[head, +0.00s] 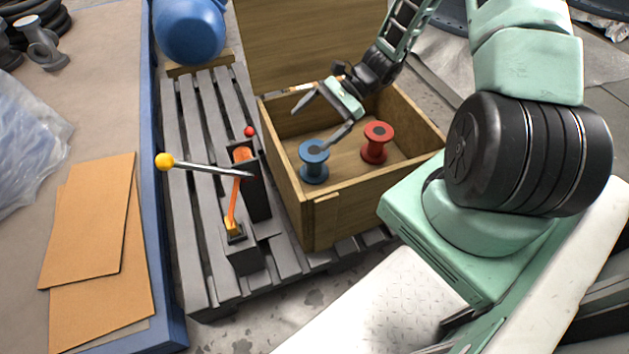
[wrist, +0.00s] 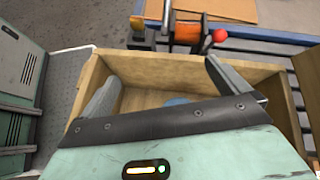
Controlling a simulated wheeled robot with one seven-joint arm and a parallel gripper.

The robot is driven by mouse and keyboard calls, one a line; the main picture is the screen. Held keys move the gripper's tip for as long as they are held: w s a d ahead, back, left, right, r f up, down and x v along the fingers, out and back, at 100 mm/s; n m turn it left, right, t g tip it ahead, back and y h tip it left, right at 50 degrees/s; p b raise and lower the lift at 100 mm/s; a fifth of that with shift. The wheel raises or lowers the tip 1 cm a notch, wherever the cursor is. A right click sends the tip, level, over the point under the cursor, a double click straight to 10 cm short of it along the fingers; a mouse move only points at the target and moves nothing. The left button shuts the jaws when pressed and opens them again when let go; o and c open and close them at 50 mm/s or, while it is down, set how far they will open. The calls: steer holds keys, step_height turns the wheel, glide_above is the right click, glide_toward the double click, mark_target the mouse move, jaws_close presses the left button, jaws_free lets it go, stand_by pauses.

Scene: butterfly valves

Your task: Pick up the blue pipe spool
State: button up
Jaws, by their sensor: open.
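The blue pipe spool (head: 314,162) stands upright inside the wooden crate (head: 352,194), near its left wall. My gripper (head: 324,122) is open and empty above the crate, just above and beyond the blue spool. One finger reaches down toward the spool's top; I cannot tell whether they touch. In the wrist view my gripper (wrist: 160,90) has its two fingers spread apart over the crate. There a small part of the blue spool (wrist: 178,101) shows between the fingers, mostly hidden by the gripper body.
A red pipe spool (head: 376,143) stands in the crate to the right. The crate's lid (head: 310,40) is raised at the back. Left of the crate, a lever with a yellow knob (head: 165,161) sticks out over the slatted pallet (head: 190,230).

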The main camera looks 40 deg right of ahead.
mark_target(315, 154)
steer(key=d+f+m+t+b, duration=0.5)
steer(key=d+f+m, duration=0.25)
steer(key=f, duration=0.55)
steer(key=shift+n, duration=0.45)
steer(key=b+x, duration=0.3)
steer(key=x, duration=0.3)
steer(key=shift+w+a+f, duration=0.1)
steer(key=shift+w+f, duration=0.2)
steer(key=shift+w, duration=0.05)
steer(key=shift+c, duration=0.3)
steer(key=shift+r, duration=0.1)
steer(key=c, duration=1.3)
